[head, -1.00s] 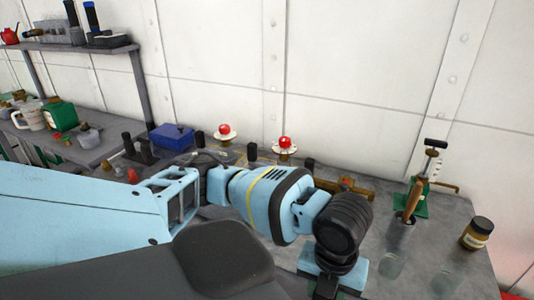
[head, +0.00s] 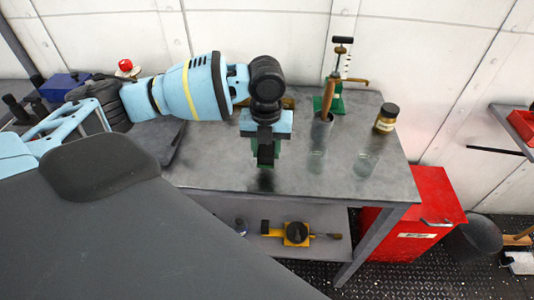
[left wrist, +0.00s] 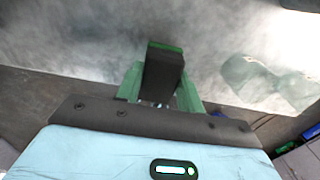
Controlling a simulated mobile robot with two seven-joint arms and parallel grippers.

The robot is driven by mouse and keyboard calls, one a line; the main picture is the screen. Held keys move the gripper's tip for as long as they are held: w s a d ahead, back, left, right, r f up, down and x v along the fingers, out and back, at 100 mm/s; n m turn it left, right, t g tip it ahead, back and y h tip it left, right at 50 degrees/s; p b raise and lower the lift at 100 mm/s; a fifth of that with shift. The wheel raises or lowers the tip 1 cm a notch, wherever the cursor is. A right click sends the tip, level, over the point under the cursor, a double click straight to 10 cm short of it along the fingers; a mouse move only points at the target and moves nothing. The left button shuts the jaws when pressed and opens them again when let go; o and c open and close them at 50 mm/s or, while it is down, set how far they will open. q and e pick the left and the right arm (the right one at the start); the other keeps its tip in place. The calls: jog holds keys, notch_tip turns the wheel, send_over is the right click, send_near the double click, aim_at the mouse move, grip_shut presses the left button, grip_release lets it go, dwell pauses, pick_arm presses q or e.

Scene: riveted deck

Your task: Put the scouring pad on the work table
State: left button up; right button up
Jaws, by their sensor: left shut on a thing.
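The scouring pad (left wrist: 163,72), a dark block with a green edge, sits between the green fingers of my left gripper (left wrist: 160,90) in the left wrist view. My left gripper (head: 265,158) is shut on it and points down over the work table in the head view, where the pad is mostly hidden by the fingers. The work table (head: 225,170) has a grey metal top. The gripper is over its front middle part. I cannot tell whether the pad touches the top. My right gripper is not in view.
A yellow tool (head: 296,233) lies on the lower shelf. A red cabinet (head: 430,203) stands at right.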

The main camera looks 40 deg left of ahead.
aim_at(267, 155)
pick_arm(q)
jog(key=shift+w+a, duration=0.15)
jog(key=shift+w, duration=0.05)
jog(key=shift+w+a, duration=0.15)
jog(key=shift+w, duration=0.1)
jog(key=shift+f, duration=1.75)
jog(key=shift+f, duration=0.2)
jog(key=o, duration=1)
jog(key=shift+r, duration=0.1)
notch_tip(267, 155, up, 12)
jog(key=shift+r+p, duration=0.1)
jog(key=shift+p, duration=0.3)
